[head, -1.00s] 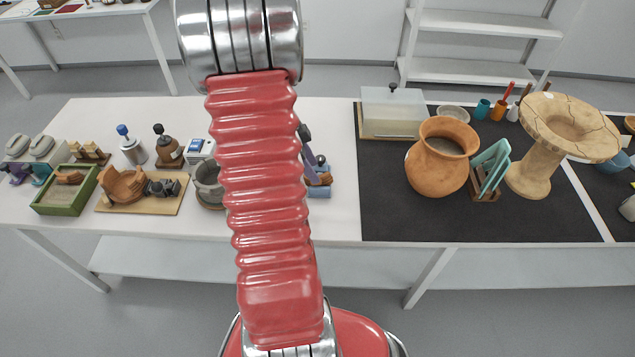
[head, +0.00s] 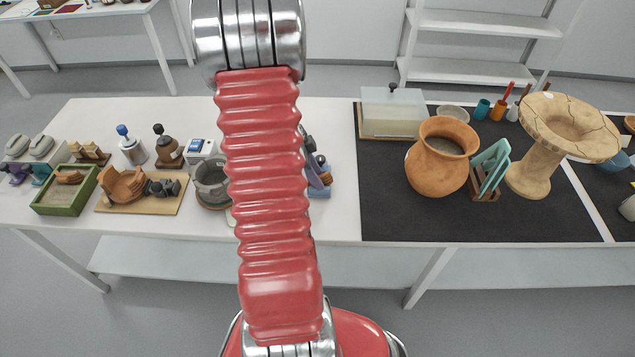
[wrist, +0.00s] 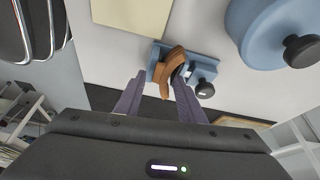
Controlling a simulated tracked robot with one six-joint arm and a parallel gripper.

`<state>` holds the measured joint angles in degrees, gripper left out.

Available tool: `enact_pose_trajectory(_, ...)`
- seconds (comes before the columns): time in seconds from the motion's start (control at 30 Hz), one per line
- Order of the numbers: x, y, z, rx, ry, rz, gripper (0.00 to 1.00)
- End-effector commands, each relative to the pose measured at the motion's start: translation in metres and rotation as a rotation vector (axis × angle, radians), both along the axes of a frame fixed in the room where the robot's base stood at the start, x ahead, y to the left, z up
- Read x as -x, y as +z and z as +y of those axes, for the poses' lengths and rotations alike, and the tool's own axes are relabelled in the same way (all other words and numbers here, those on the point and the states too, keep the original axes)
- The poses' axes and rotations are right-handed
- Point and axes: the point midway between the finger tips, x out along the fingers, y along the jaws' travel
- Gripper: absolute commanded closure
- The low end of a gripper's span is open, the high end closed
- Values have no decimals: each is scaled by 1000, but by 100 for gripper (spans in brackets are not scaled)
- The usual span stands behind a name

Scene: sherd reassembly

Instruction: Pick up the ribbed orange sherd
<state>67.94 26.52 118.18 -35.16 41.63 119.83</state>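An orange-brown curved sherd (wrist: 166,72) sits in a blue stand with a black knob (wrist: 202,70) in the wrist view; ribs on it are too small to make out. My gripper (wrist: 158,84) is open, its two purple-grey fingers pointing at the sherd from either side. The right finger overlaps the stand in the picture; I cannot tell whether either finger touches.
A larger blue object with a black knob (wrist: 275,30) is close by in the wrist view. In the head view, a grey pot (head: 211,184) stands left of my arm, a wooden board with sherds (head: 140,205) farther left. An orange jar (head: 437,158) stands on the black mat (head: 400,220).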

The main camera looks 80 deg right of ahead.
Motion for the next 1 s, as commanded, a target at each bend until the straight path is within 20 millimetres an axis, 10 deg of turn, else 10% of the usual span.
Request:
enact_pose_trajectory(0.37,0,0,0,0,0,0,91)
enact_pose_trajectory(1.0,-1,40,-1,5,0,-1,92)
